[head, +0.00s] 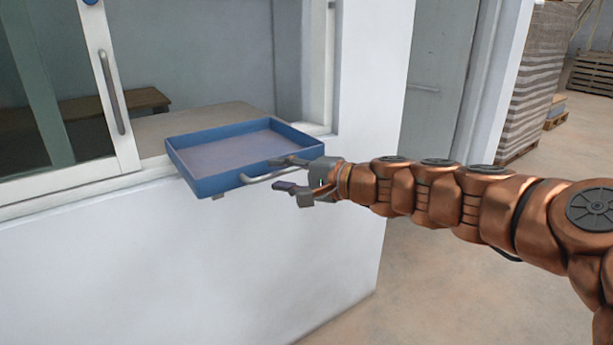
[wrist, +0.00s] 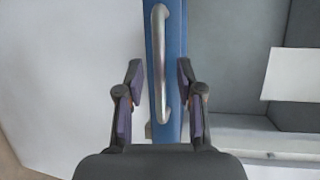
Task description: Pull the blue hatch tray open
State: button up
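The blue hatch tray (head: 222,186) sits in the opening of the white wall, its front part sticking out past the sill. It is empty, with a light inner floor. A grey bar handle (head: 262,176) runs along its front face. My gripper (head: 280,174) is at the right part of this handle. In the wrist view my gripper (wrist: 159,82) is open, with one dark finger on each side of the handle (wrist: 160,50). Gaps show between the fingers and the handle. The tray's blue front (wrist: 176,60) lies behind the handle.
A sliding glass window with a grey handle (head: 111,92) is left of the tray. The white wall (head: 250,260) lies below it. A wooden board (head: 140,99) lies inside the opening. A wrapped stack (head: 535,80) stands at the far right. The floor (head: 450,295) is clear.

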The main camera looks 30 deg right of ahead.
jog(key=v, duration=1.1)
jog(key=shift+s, duration=0.3)
dwell(0.4)
jog(key=s+a+f+n+g, duration=0.4)
jog(key=a+f+g, duration=0.1)
jog(key=a+f, duration=0.3)
jog(key=s+a+f+n+g, duration=0.3)
jog(key=a+f+g, duration=0.2)
jog(key=a+f, duration=0.35)
jog(key=s+d+f+n+g+h, duration=0.2)
jog(key=s+f+n+g+h, duration=0.15)
jog(key=s, duration=0.35)
jog(key=s+d+f+n+g+h, duration=0.2)
jog(key=s+f+n+g+h, duration=0.1)
jog(key=s+f+h, duration=0.3)
notch_tip(320, 180, up, 21)
jog(key=s+y+p, duration=0.1)
jog(key=p, duration=1.7)
jog(key=shift+s+t+p, duration=0.2)
jog(key=shift+t+p, duration=0.15)
jog(key=shift+t, duration=0.1)
